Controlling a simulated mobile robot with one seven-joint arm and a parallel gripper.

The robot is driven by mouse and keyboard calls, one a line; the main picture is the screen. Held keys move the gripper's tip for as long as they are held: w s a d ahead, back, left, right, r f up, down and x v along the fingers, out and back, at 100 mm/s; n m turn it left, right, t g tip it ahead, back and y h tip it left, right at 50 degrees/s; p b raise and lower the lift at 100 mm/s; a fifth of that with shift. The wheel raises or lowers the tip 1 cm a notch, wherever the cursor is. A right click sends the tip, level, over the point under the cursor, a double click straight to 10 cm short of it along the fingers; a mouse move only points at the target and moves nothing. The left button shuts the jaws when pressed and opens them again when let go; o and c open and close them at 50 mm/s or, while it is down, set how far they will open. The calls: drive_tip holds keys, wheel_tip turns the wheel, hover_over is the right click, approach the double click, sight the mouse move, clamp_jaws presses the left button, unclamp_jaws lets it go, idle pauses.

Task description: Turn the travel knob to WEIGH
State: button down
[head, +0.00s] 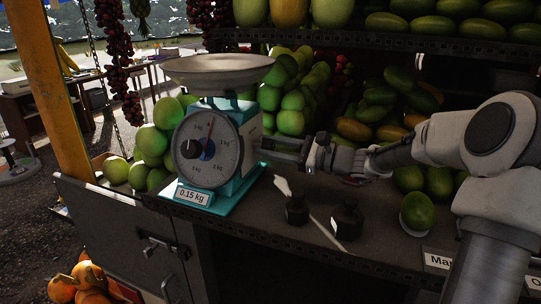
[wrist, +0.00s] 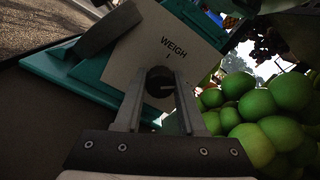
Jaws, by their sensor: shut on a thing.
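The teal weighing scale (head: 235,186) stands on the counter, with a round dial (head: 222,162), a pan (head: 218,70) on top and a "0.15 kg" tag at its base. My gripper (head: 272,147) reaches the scale's right side. In the wrist view a pale plate (wrist: 190,42) on that side reads "WEIGH" with a short mark under the word. A dark round travel knob (wrist: 158,76) sits below the mark, between my fingertips (wrist: 158,84). The fingers are shut on it. The knob is hidden in the head view. I cannot tell exactly where it points.
Two dark weights (head: 297,210) stand on the counter right of the scale, below my arm. Green fruit (head: 152,140) is piled behind and left of the scale. A loose green fruit (head: 417,212) sits at the right. A shelf of melons (head: 450,48) hangs above.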

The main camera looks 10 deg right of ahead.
drive_tip(key=n+b, duration=0.3)
drive_tip(key=shift+f+n+b, duration=0.35)
drive_tip(key=shift+n+b, duration=0.05)
drive_tip(key=n+b, duration=0.3)
drive_tip(key=b, duration=0.1)
drive_tip(key=shift+n, duration=0.3)
drive_tip(key=n+b, duration=0.3)
drive_tip(key=b, duration=0.1)
drive_tip(key=shift+r, duration=0.3)
drive_tip(key=shift+c, duration=2.4)
unclamp_jaws()
drive_tip(key=shift+d, duration=0.1)
drive_tip(key=p+v, duration=0.1)
drive_tip(key=v, duration=1.6)
drive_tip(key=shift+d+p, duration=0.2)
drive_tip(key=shift+p, duration=0.1)
